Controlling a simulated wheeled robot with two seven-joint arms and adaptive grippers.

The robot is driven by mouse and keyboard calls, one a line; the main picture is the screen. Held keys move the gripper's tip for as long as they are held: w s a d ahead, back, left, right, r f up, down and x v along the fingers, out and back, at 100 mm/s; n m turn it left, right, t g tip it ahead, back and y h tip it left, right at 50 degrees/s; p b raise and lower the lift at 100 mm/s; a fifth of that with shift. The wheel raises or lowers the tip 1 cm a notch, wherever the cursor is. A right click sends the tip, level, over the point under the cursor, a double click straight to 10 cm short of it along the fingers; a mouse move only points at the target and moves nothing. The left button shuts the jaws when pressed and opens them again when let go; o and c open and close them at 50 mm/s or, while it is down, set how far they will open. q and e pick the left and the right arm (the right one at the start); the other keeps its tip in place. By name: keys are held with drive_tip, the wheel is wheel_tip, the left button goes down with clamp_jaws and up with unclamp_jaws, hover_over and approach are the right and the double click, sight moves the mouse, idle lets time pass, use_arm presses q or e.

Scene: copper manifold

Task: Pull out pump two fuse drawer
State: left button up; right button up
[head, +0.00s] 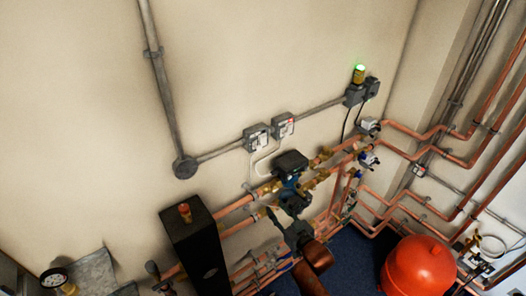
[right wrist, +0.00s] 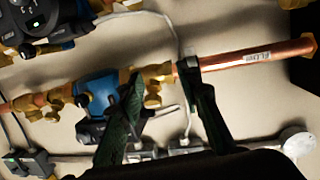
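Two grey fuse boxes with light fronts sit side by side on the wall conduit in the head view: a left one (head: 256,136) and a right one (head: 284,126) with a small red mark. Their labels are too small to read, so I cannot tell which belongs to pump two. They show partly behind my fingers in the right wrist view, low in the picture (right wrist: 184,146). My right gripper (head: 297,232) is below the boxes and pumps in the head view, apart from the boxes. Its fingers (right wrist: 160,75) are spread and empty. My left gripper is not in view.
A pump with a dark head (head: 291,162) and blue body (right wrist: 96,92) sits on copper pipes (right wrist: 255,55) below the boxes. A tall black casing (head: 197,252) stands left of my right gripper. A red vessel (head: 418,266) stands at right.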

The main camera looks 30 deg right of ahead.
wheel_tip(320, 180, up, 11)
drive_tip(key=w+t+y, duration=0.1)
drive_tip(key=w+t, duration=0.1)
drive_tip(key=t, duration=0.1)
drive_tip(key=n+t+y, duration=0.1)
drive_tip(key=t, duration=0.2)
approach(260, 148)
drive_tip(key=shift+t+y, duration=0.3)
drive_tip(key=shift+y, duration=0.1)
drive_tip(key=p+x, duration=0.1)
drive_tip(key=x, duration=0.2)
drive_tip(key=p+x, duration=0.2)
drive_tip(key=x, duration=0.2)
drive_tip(key=shift+w+f, duration=0.1)
drive_tip(key=shift+f, duration=0.1)
drive_tip(key=shift+w+r, duration=0.1)
drive_tip(key=shift+w, duration=0.4)
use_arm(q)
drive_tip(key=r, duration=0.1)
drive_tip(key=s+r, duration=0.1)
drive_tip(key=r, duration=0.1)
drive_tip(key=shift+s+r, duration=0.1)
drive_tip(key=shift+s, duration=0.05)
use_arm(e)
drive_tip(key=shift+c, duration=0.7)
clamp_jaws()
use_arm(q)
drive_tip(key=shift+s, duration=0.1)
